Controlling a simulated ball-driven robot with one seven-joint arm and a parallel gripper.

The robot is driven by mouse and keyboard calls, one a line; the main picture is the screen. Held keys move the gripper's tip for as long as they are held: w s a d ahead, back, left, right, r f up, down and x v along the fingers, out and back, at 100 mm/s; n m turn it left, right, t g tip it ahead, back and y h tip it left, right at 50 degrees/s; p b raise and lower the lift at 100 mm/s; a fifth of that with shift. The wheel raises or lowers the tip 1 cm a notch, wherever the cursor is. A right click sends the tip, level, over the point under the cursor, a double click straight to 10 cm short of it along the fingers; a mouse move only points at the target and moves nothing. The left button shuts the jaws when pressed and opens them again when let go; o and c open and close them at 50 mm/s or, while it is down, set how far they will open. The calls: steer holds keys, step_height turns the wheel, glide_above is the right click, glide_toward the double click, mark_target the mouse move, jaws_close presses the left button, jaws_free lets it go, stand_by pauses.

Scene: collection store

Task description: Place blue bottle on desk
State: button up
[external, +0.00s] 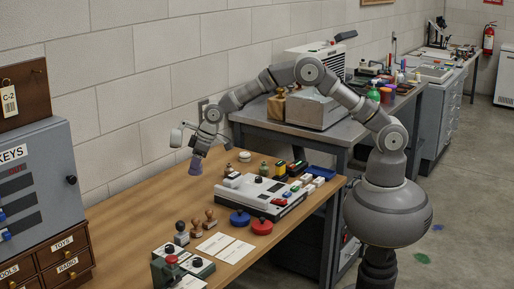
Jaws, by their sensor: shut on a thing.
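My gripper (197,155) is at the end of my arm, over the back part of the wooden desk (130,217), near the block wall. It points down and is shut on a small bluish-purple thing (195,168), which I take to be the blue bottle. Its upper part is hidden by the fingers. I cannot tell whether its bottom touches the desk or hangs just above it.
A pale machine (262,190), ink pads including a red one (261,226), and wooden-handled stamps (196,229) crowd the desk's right and front. A grey key cabinet (38,180) stands left. The desk's left middle is clear.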

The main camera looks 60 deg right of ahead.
glide_above(194, 215)
steer(key=s, duration=0.1)
step_height(194, 215, down, 7)
steer(key=f+b, duration=0.1)
steer(key=f, duration=0.2)
steer(key=f+b, duration=0.1)
steer(key=f, duration=0.2)
steer(key=f+b, duration=0.2)
steer(key=f, duration=0.2)
steer(key=shift+s+d, duration=0.1)
steer(key=shift+d, duration=0.25)
steer(key=shift+r, duration=0.15)
steer(key=o, duration=0.7)
steer(key=shift+f, duration=0.25)
steer(key=o, duration=0.4)
steer(key=shift+r, duration=0.1)
steer(key=shift+r, duration=0.1)
